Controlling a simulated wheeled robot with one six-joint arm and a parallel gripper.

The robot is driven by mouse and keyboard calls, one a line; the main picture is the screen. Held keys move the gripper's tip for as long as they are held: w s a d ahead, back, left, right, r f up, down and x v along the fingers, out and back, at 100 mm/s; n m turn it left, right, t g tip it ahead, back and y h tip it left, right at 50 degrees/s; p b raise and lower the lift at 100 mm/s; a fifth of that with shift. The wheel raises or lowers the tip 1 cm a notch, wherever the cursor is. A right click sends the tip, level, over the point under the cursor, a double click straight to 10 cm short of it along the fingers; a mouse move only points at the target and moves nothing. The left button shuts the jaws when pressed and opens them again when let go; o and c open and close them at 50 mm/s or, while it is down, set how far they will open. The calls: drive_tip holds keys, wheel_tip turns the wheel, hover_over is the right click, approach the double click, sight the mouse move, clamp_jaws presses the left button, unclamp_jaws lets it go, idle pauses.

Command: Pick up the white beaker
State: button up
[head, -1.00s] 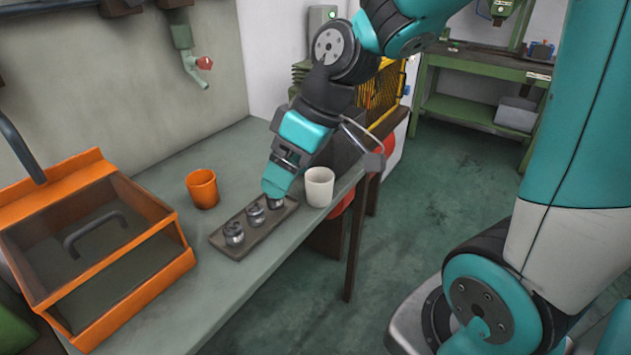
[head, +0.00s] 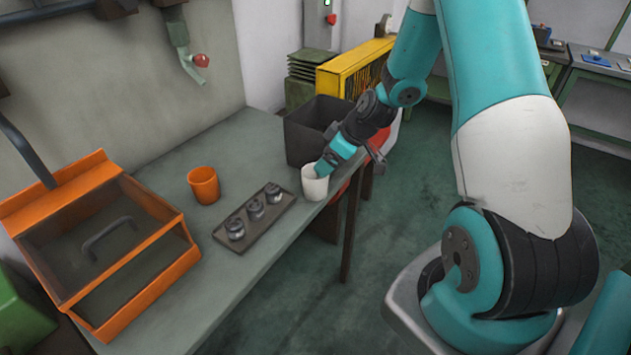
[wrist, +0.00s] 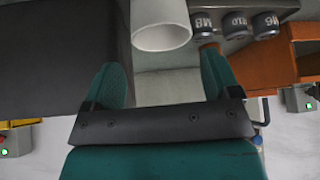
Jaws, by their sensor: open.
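The white beaker (head: 314,187) stands upright on the bench near its front edge, right of the dark tray. My gripper (head: 322,168) reaches down from the upper right, with its tips at the beaker's rim in the head view and hiding part of it. In the wrist view my gripper (wrist: 161,78) is open and empty, its two teal fingers apart. The beaker (wrist: 160,30) shows just past the fingertips, roughly centred between them, cut off by the top of the picture. I see no contact in the wrist view.
A dark tray (head: 246,239) with three metal pieces lies left of the beaker. An orange cup (head: 204,185) stands behind it. A black box (head: 308,133) stands close behind the beaker. An orange bin (head: 177,262) is at the left. The bench front is clear.

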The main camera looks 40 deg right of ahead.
sight(315, 183)
drive_tip(key=shift+p+x, duration=1.2)
drive_tip(key=shift+x, duration=2.3)
drive_tip(key=c, duration=0.6)
drive_tip(key=shift+r, duration=0.2)
